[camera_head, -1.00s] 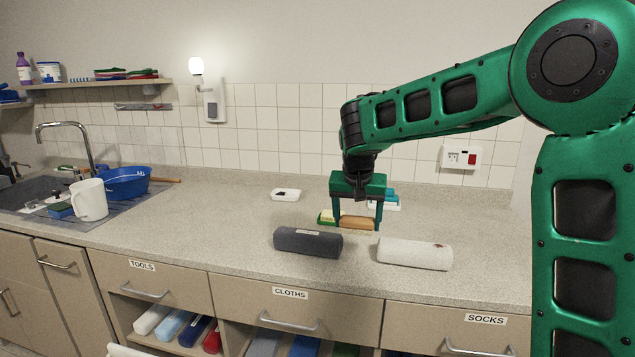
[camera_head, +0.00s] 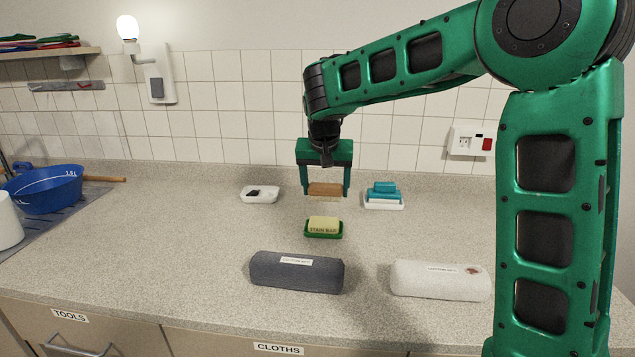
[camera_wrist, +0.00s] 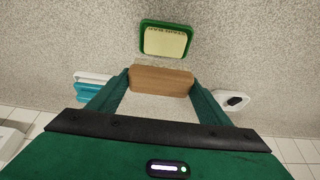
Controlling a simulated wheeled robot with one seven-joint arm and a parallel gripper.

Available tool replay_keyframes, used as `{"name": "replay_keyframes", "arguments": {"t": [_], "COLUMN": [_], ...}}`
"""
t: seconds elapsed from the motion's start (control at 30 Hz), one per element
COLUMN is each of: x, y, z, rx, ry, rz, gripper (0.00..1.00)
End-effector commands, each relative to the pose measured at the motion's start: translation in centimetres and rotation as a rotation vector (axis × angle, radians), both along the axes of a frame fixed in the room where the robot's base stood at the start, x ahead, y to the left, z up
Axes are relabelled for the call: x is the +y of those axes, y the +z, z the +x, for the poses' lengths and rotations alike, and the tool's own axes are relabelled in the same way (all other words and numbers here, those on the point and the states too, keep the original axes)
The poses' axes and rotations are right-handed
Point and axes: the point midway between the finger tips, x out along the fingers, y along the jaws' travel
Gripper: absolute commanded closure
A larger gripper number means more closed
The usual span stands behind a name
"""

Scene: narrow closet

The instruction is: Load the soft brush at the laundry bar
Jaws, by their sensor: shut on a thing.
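My gripper (camera_head: 325,190) is shut on a brush with a brown wooden body (camera_head: 325,190) and holds it above the counter, behind the stain bar. In the wrist view the brush (camera_wrist: 161,80) sits crosswise between the fingertips; its bristles are hard to make out. A pale yellow bar marked STAIN BAR (camera_head: 323,225) lies in a green dish (camera_head: 310,234) in front of the held brush. It also shows in the wrist view (camera_wrist: 166,42). A teal bar (camera_head: 383,190) lies on a white dish (camera_head: 384,205) at the right. A white dish with a small dark thing (camera_head: 260,195) is at the left.
A dark grey rolled cloth (camera_head: 297,273) and a white rolled cloth with a reddish stain (camera_head: 440,281) lie along the front of the counter (camera_head: 180,235). A blue basin (camera_head: 45,190) stands at far left. A wall socket (camera_head: 471,141) is at the back right.

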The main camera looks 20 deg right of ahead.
Motion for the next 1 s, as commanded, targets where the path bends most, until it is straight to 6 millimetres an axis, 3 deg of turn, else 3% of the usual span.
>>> {"name": "replay_keyframes", "arguments": {"t": [0.7,1.0], "x": [0.4,0.4], "y": [-5.4,-6.0], "z": [0.0,0.0], "rx": [0.001,0.000], "ry": [0.006,0.006], "rz": [0.000,0.001], "gripper": [0.46,0.46]}}
